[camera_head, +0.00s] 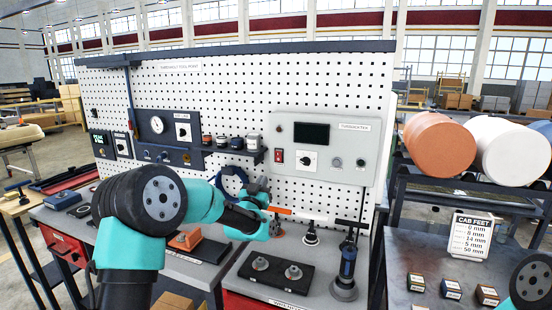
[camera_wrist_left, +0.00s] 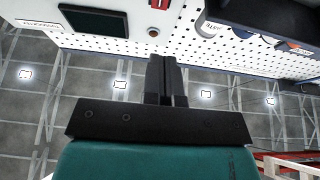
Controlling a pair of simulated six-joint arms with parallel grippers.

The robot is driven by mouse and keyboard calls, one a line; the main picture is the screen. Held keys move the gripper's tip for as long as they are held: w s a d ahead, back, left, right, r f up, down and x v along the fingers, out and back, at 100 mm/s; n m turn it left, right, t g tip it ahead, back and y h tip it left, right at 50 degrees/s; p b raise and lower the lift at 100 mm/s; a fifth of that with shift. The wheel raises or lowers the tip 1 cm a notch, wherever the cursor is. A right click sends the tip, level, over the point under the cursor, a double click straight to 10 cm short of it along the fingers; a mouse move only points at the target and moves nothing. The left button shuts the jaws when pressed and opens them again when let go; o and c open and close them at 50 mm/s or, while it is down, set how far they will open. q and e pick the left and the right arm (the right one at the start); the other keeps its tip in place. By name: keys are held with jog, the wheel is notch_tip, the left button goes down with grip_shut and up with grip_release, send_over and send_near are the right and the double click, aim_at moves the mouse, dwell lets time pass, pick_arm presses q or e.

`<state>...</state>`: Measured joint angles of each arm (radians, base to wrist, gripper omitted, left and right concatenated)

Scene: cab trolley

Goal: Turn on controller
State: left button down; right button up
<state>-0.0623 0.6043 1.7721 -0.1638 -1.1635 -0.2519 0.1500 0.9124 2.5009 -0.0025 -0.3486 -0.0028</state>
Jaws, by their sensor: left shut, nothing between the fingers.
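The controller (camera_head: 325,147) is a pale grey box on the white pegboard. It has a dark blank screen (camera_head: 311,132), a red rocker switch (camera_head: 278,156), a rotary knob (camera_head: 309,161) and two round fittings at right. My left gripper (camera_head: 264,188) is shut and empty, in front of the board, below and left of the red switch and apart from it. In the left wrist view, the shut fingers (camera_wrist_left: 167,78) point up toward the panel's edge. The red switch (camera_wrist_left: 160,4) and a small orange-red round part (camera_wrist_left: 153,32) show beyond them. My right gripper is out of view.
A dark panel with a gauge (camera_head: 157,125) hangs left of the controller, beside a shelf of small jars (camera_head: 237,143). Large rolls (camera_head: 438,146) are at right.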

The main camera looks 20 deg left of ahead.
aim_at(277, 153)
pick_arm(q)
jog(key=x, duration=1.3)
jog(key=shift+w, duration=0.3)
jog(key=shift+a, duration=0.1)
